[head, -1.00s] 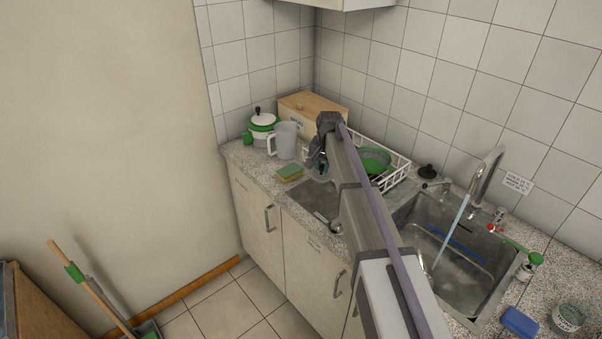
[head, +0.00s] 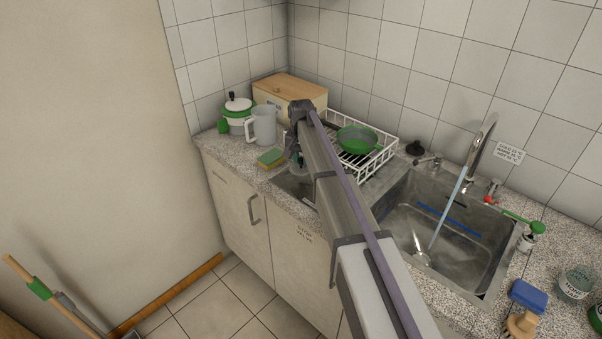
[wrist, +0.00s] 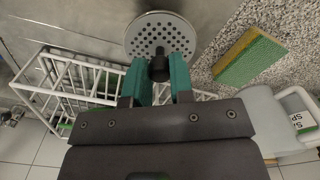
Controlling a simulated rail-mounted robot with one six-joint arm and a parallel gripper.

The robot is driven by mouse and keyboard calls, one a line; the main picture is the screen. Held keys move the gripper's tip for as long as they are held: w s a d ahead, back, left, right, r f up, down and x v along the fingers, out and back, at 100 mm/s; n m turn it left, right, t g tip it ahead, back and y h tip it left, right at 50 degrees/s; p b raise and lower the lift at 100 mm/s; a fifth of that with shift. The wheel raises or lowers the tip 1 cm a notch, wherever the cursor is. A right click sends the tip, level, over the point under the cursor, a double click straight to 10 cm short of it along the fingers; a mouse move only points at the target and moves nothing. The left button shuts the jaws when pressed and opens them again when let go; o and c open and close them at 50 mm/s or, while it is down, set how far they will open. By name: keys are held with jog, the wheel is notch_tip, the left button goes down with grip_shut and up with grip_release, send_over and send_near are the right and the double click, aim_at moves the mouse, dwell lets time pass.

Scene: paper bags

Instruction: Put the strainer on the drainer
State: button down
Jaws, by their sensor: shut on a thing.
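The strainer (wrist: 160,38) is a round, grey, perforated disc with a black knob, seen in the wrist view. My gripper (wrist: 163,78) is shut on that knob with its teal fingers. In the head view my gripper (head: 299,158) is by the small left basin (head: 291,184), largely behind my arm. The drain in this basin is hidden now. I cannot tell how far the strainer is above the metal. A white wire dish rack (head: 388,157) stands right of my arm, and also shows in the wrist view (wrist: 48,97).
A green pan (head: 357,140) sits in the rack. A sponge (head: 271,157), jug (head: 263,125), pot (head: 237,114) and wooden box (head: 288,87) stand left of or behind my gripper. Water runs into the large sink (head: 476,248) at right.

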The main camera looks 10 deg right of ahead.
aim_at(301, 158)
notch_tip(301, 158, down, 4)
jog(key=b, duration=0.2)
jog(key=shift+r+b, duration=0.1)
jog(key=shift+b, duration=0.3)
jog(key=shift+r+p, duration=0.3)
jog(key=shift+f, duration=0.25)
jog(key=c, duration=1)
grip_release()
jog(key=shift+r, duration=0.1)
notch_tip(301, 158, up, 13)
jog(key=p, duration=1.2)
jog(key=s+f+n+b, duration=0.2)
jog(key=s, duration=1.5)
jog(key=s+f+n+b, duration=0.2)
jog(key=s, duration=1.6)
jog(key=shift+f+n, duration=0.3)
